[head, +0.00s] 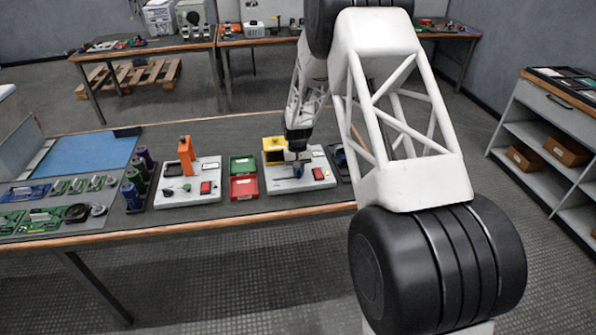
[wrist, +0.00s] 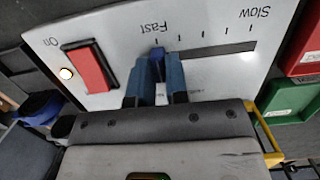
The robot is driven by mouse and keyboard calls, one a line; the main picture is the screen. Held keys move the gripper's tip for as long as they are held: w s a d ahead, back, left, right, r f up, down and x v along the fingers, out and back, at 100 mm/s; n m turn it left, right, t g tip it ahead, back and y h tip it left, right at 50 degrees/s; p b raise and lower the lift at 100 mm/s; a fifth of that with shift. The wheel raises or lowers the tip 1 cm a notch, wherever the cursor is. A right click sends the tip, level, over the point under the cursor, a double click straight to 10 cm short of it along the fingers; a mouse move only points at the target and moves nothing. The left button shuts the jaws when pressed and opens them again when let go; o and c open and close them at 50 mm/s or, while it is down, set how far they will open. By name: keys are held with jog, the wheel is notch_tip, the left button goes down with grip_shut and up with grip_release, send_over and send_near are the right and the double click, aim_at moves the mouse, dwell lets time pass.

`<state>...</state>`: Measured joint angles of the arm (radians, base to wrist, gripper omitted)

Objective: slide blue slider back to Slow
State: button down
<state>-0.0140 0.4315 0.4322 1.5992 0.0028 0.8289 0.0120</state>
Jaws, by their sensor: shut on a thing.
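The blue slider (wrist: 157,64) stands at the Fast end of a dark slot (wrist: 222,50) on a light grey panel (wrist: 115,35). The Slow mark is at the other end of the slot, to the right in the wrist view, and the slot between is empty. My gripper (wrist: 158,75) is shut on the slider, with one blue finger on each side of it. In the head view my gripper (head: 298,168) is low over the panel (head: 275,187) and hides the slider.
A red switch (wrist: 89,66) and a lit lamp (wrist: 66,73) are on the panel, left of the slider. Red (wrist: 302,50) and green (wrist: 290,98) bins stand beside the panel. In the head view a yellow box (head: 273,146) is at the panel's back and another panel with an orange lever (head: 186,157) is further left.

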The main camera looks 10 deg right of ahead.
aim_at(275, 180)
jog(key=shift+a, duration=0.2)
dwell(0.3)
jog(key=shift+w+a, duration=0.1)
jog(key=shift+a, duration=4.15)
jog(key=c, duration=1.3)
grip_release()
jog(key=shift+r, duration=0.1)
jog(key=shift+r, duration=3.4)
